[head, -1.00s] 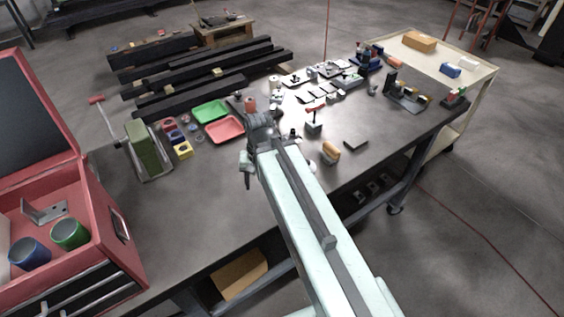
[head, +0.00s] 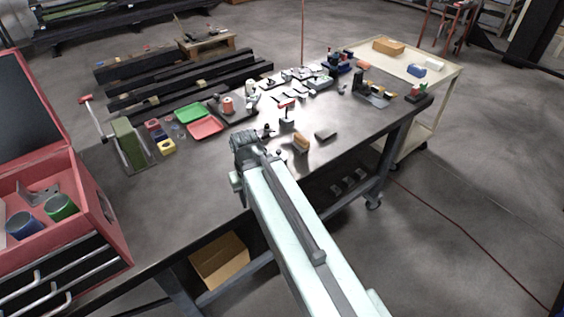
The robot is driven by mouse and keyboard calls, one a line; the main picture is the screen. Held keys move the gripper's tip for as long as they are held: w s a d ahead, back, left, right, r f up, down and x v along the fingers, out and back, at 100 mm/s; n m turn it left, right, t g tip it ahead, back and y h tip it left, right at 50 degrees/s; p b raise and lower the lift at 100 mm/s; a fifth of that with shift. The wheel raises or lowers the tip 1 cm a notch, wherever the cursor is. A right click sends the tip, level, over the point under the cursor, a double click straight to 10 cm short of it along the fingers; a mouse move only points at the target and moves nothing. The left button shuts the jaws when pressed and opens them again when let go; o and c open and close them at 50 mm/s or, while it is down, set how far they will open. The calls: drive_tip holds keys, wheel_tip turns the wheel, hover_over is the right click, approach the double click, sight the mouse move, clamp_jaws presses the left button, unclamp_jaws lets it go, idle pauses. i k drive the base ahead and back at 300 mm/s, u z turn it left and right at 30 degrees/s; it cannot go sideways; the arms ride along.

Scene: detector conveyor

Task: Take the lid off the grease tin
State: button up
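My gripper (head: 237,184) is over the near part of the dark workbench (head: 185,200), at the end of my pale arm. Its fingers are small and partly hidden by the wrist, so I cannot tell whether they are open or shut. I cannot pick out the grease tin or its lid with certainty. Small dark fittings (head: 267,131) stand just beyond my wrist. An orange-brown block-like item (head: 301,143) lies right of the wrist.
A green tray (head: 191,112), a red tray (head: 206,128) and a coral spool (head: 227,104) lie beyond my gripper. A green upright device (head: 128,142) and an open red toolbox (head: 105,218) stand left. A cream cart (head: 428,82) stands right.

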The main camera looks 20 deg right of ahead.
sight(284, 155)
drive_tip(key=u, duration=3.9)
drive_tip(key=k, duration=1.9)
drive_tip(key=z, duration=0.55)
